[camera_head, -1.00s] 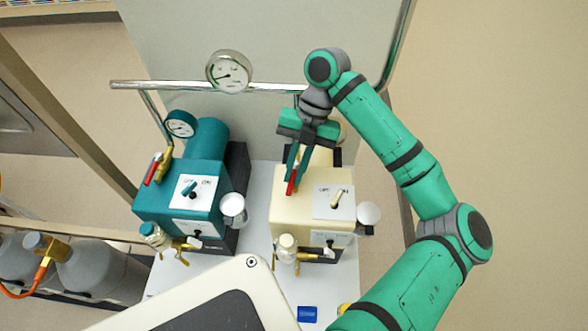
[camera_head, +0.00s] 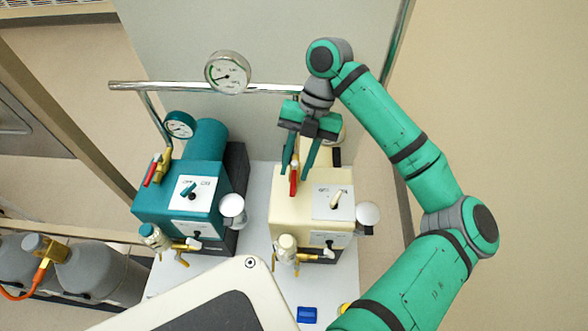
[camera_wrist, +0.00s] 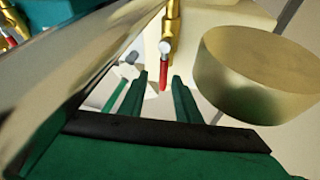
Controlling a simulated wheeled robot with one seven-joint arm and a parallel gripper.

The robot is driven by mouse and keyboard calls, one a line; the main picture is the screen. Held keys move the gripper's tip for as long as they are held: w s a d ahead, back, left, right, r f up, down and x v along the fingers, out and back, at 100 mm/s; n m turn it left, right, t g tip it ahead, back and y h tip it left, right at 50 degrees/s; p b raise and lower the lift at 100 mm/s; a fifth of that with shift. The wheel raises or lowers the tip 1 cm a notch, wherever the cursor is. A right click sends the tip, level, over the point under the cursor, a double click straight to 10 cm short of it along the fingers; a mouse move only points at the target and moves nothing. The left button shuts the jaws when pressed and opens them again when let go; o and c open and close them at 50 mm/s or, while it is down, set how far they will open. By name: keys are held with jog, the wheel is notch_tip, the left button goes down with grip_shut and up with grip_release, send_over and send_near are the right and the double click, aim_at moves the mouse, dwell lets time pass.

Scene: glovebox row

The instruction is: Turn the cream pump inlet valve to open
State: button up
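The cream pump (camera_head: 285,215) stands on the white bench, right of the teal pump. Its inlet valve has a red lever (camera_head: 293,183) on top at the left, pointing toward the front. In the wrist view the red lever (camera_wrist: 163,75) hangs in line with the brass valve body (camera_wrist: 172,28). My gripper (camera_head: 298,170) is over the valve from behind, its fingers apart. In the wrist view the lever lies between the open fingers of my gripper (camera_wrist: 155,84), nearer the right one. I cannot tell whether a finger touches it. My gripper partly hides the brass body in the head view.
The teal pump (camera_head: 178,205) with its own red lever (camera_head: 151,172) stands at left. A rail (camera_head: 270,88) with a round gauge (camera_head: 228,72) runs behind. A blue item (camera_head: 307,314) lies in front. Gas cylinders (camera_head: 88,265) stand lower left.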

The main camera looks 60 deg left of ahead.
jog(key=v, duration=0.8)
jog(key=shift+r, duration=0.4)
jog(key=shift+w, duration=0.3)
